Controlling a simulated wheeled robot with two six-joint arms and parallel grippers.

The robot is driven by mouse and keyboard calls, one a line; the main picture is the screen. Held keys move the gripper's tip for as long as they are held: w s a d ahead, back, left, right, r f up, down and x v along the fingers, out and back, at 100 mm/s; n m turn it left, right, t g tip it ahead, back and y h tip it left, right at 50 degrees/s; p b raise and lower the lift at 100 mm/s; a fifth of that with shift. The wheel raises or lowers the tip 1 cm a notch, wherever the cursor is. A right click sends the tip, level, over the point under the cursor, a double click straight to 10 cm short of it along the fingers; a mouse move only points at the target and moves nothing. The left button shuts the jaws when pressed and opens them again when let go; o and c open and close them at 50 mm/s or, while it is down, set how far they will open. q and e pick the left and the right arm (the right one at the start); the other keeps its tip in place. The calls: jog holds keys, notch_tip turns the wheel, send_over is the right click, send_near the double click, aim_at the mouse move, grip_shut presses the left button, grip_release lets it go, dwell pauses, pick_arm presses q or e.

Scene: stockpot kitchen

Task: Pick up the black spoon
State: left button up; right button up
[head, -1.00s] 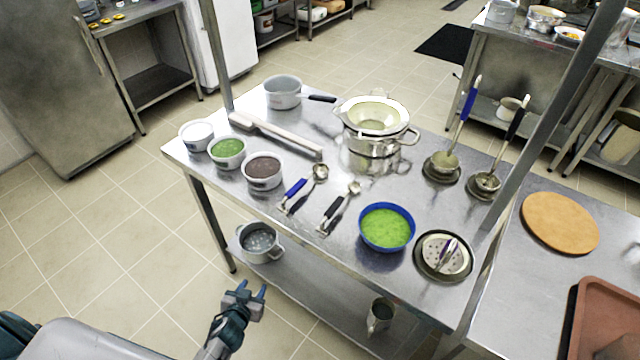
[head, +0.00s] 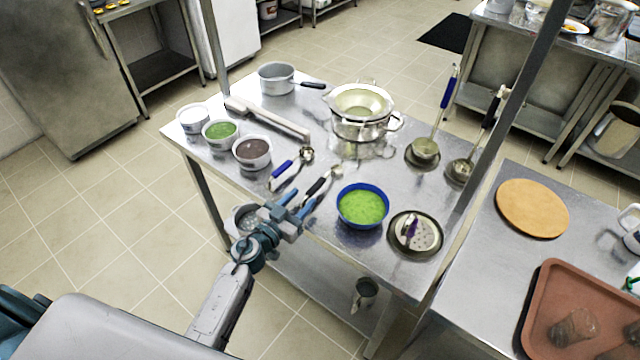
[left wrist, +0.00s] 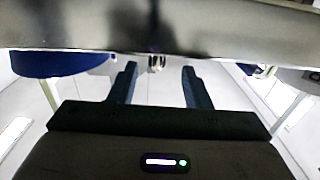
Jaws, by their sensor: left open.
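The black spoon (head: 317,187), a small ladle with a black handle and a steel bowl, lies on the steel table (head: 290,118) near its front edge. Its handle points toward me. My left gripper (head: 297,201) is open and empty at that edge, just short of the handle end. I cannot tell whether it touches the table. In the left wrist view the open fingers (left wrist: 158,84) point toward the table edge, with a small shiny thing between them that I cannot identify surely. My right gripper is not in view.
A blue-handled spoon (head: 282,170) lies left of the black one, and a blue bowl of green soup (head: 362,222) stands to its right. Containers (head: 254,167) line the left edge. A post (head: 500,115) rises at the right. Another black-handled ladle (head: 487,115) stands farther back.

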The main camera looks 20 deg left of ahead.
aim_at(308, 194)
pick_arm(q)
jog(key=shift+d+x, duration=0.2)
jog(key=shift+x, duration=3)
jog(key=shift+s, duration=0.2)
jog(key=shift+c, duration=0.8)
grip_shut()
